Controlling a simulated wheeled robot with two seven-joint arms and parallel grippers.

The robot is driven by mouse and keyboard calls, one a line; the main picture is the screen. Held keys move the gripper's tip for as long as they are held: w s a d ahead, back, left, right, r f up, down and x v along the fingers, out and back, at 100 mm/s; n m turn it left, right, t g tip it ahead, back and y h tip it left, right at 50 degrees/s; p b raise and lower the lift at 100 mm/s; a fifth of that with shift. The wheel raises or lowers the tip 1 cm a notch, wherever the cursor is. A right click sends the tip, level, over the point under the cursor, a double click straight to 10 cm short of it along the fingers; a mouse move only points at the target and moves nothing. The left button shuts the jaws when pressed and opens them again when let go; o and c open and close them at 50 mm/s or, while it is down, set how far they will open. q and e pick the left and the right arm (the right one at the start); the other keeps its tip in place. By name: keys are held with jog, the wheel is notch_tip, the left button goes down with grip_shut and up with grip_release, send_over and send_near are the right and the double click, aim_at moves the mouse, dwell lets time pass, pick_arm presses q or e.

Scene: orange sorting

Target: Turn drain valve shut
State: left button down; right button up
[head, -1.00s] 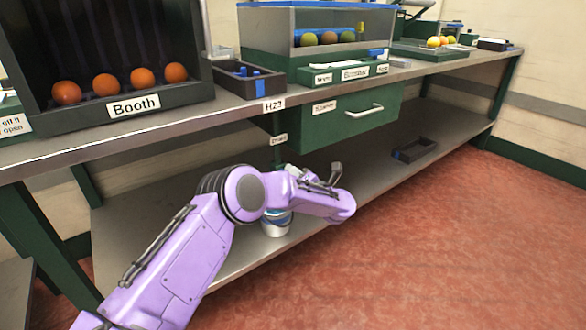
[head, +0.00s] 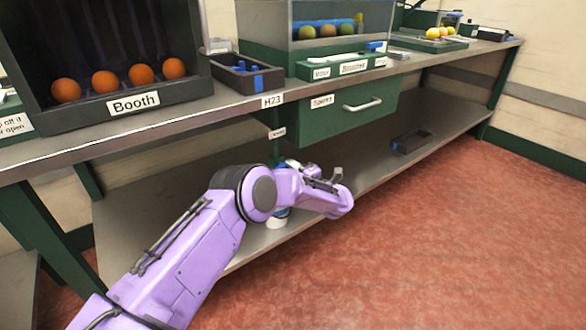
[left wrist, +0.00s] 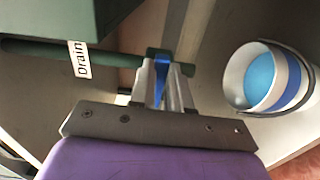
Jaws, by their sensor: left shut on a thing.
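In the left wrist view, my left gripper (left wrist: 164,72) is shut on a narrow blue valve handle (left wrist: 160,82). The handle sits at a dark green drain pipe (left wrist: 120,53) that runs across the picture. A white "Drain" label (left wrist: 78,60) hangs by the pipe; it also shows under the bench in the head view (head: 277,133). A white bucket (left wrist: 236,82) with a blue band and blue contents stands to the right of the fingers. In the head view my purple left arm covers the valve, the fingers and most of the bucket (head: 276,222). My right gripper is out of view.
A green drawer (head: 350,112) with a grey handle hangs under the bench top (head: 235,106), close above my arm. The grey lower shelf (head: 140,225) carries a small dark tray (head: 411,142) farther right. The red floor (head: 400,250) in front is clear.

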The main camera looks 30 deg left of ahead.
pick_arm(q)
jog(key=shift+f, duration=0.15)
jog(key=c, duration=1.1)
grip_release()
jog(key=p+v, duration=0.2)
jog(key=v, duration=0.8)
jog(key=shift+s+d, duration=0.15)
jog(key=shift+d, duration=0.15)
